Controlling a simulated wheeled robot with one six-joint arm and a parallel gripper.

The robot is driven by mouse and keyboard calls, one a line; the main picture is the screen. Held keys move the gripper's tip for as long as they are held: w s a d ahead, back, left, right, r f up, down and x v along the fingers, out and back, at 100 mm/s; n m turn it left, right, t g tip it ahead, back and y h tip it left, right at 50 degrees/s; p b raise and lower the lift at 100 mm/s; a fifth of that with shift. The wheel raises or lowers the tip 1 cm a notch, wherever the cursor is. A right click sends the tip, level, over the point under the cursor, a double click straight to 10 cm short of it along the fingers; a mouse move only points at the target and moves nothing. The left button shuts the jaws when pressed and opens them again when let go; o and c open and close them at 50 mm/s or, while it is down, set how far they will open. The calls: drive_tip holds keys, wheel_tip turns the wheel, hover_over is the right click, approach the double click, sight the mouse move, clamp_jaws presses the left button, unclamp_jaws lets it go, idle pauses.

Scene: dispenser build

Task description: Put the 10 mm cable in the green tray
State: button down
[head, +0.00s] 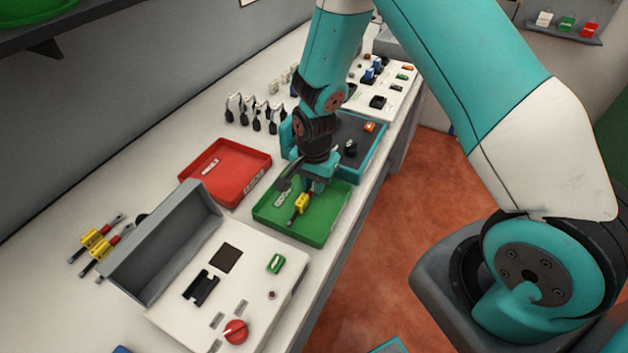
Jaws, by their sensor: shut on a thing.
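A cable with a yellow body (301,203) and dark ends is at the green tray (290,232), over its middle. My gripper (316,186) points down over the tray and is shut on this cable. The fingertips are small and partly hidden by the wrist. I cannot tell whether the cable touches the tray floor. No size marking on it can be read. Two similar yellow cables (95,240) with red and black parts lie on the bench at the left.
A red tray (258,163) stands behind and left of the green tray. A white panel with an open grey lid (165,245) is in front. A teal-edged tray (374,165) and several black-handled items (256,121) stand farther back. The bench edge runs close along the right.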

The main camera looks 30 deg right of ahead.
drive_tip(key=shift+f, duration=0.1)
drive_tip(key=c, duration=1)
unclamp_jaws()
drive_tip(key=shift+r, duration=0.6)
wheel_tip(320, 180, up, 10)
drive_tip(key=r+b, duration=0.1)
drive_tip(key=b, duration=0.1)
drive_tip(key=s+a+r+n+y, duration=0.1)
drive_tip(key=s+a+r+n, duration=0.2)
drive_tip(key=s+r+n, duration=0.2)
drive_tip(key=s+a+r+n+y, duration=0.1)
drive_tip(key=s+a+r+n, duration=0.1)
drive_tip(key=s+r+n, duration=0.3)
drive_tip(key=s+a+r+n+y, duration=0.2)
drive_tip(key=s+r+n, duration=0.3)
drive_tip(key=s+n, duration=0.3)
drive_tip(key=shift+s+a, duration=0.3)
drive_tip(key=shift+s, duration=0.3)
drive_tip(key=shift+s+a, duration=0.25)
drive_tip(key=shift+s, duration=0.35)
drive_tip(key=shift+s+a, duration=0.3)
drive_tip(key=shift+s, duration=0.3)
